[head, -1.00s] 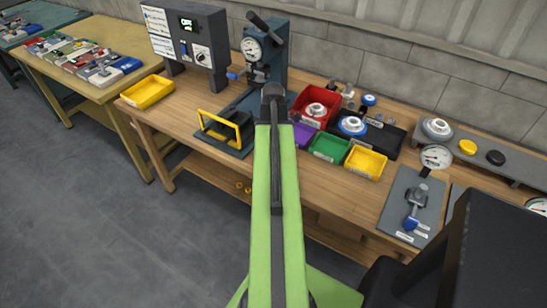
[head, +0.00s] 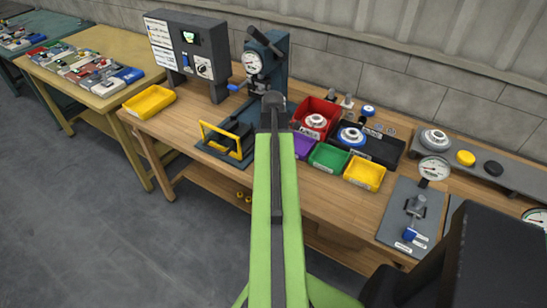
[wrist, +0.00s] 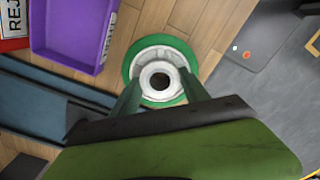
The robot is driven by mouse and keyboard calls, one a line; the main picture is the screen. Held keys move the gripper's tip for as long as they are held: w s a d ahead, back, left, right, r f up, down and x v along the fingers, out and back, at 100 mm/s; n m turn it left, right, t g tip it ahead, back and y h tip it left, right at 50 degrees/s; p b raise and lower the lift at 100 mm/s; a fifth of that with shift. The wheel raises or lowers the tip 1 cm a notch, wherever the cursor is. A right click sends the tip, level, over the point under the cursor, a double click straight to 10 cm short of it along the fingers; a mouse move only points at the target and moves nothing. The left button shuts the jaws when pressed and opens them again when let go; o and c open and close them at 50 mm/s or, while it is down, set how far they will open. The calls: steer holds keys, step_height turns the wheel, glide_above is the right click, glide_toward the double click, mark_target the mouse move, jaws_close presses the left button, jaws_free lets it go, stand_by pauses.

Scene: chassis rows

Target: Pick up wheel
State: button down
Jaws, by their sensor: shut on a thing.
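A wheel (wrist: 134,74) with a green rim and a white hub (wrist: 160,80) sits between the two fingers of my gripper (wrist: 160,92) in the wrist view. My gripper is shut on it. The wood of the bench shows beyond the wheel; I cannot tell how far above the wood it is. In the head view my green arm reaches over the bench, and its dark end hides the fingers and this wheel. Other wheels are in the head view: one with a white hub in the red bin (head: 328,105), and a blue-rimmed wheel (head: 352,136) on a dark tray.
Purple (head: 303,146), green (head: 328,157) and yellow (head: 364,173) bins line the bench. A gauge press (head: 264,65) stands behind my arm, with a yellow-framed fixture (head: 227,139) to the left. A grey plate with a clamp (head: 411,219) lies at right.

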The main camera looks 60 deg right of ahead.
steer(key=s+d+r+p, duration=0.2)
steer(key=s+r+p, duration=0.6)
steer(key=s, duration=0.3)
steer(key=shift+s+r, duration=0.25)
steer(key=shift+r, duration=0.4)
steer(key=shift+s, duration=0.1)
